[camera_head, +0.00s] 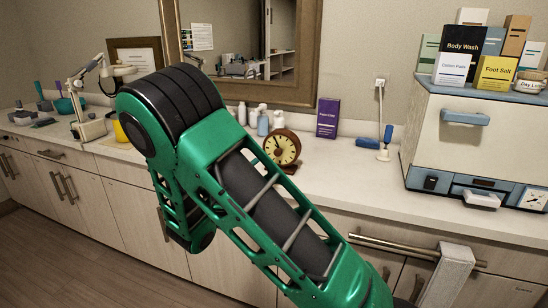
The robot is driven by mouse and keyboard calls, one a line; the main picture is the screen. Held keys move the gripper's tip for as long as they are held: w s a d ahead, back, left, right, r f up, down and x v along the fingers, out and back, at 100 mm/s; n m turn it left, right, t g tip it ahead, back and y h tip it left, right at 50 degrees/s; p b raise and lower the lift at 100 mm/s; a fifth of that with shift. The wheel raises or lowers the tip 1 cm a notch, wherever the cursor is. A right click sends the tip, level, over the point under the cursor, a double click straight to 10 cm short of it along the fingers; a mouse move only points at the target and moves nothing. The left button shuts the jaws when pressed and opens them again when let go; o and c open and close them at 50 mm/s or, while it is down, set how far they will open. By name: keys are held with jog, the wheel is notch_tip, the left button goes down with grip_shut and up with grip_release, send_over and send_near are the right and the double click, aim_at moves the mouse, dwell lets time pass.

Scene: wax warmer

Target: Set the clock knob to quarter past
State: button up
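A round wooden clock (281,148) with a yellowish face and dark hands stands on the counter at the middle, beside my green arm. Its face is too small to read exactly, and I cannot make out a knob on it. A white square dial with dark marks (535,198) sits at the lower right of the white and blue cabinet at the far right; it is cut close to the picture's edge and its setting is too small to read. My green arm crosses the middle of the view, but my gripper does not show.
A purple box (327,118) and several bottles stand near the clock. Drawer handles and a pale towel (446,275) project in front.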

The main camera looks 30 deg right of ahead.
aim_at(277, 153)
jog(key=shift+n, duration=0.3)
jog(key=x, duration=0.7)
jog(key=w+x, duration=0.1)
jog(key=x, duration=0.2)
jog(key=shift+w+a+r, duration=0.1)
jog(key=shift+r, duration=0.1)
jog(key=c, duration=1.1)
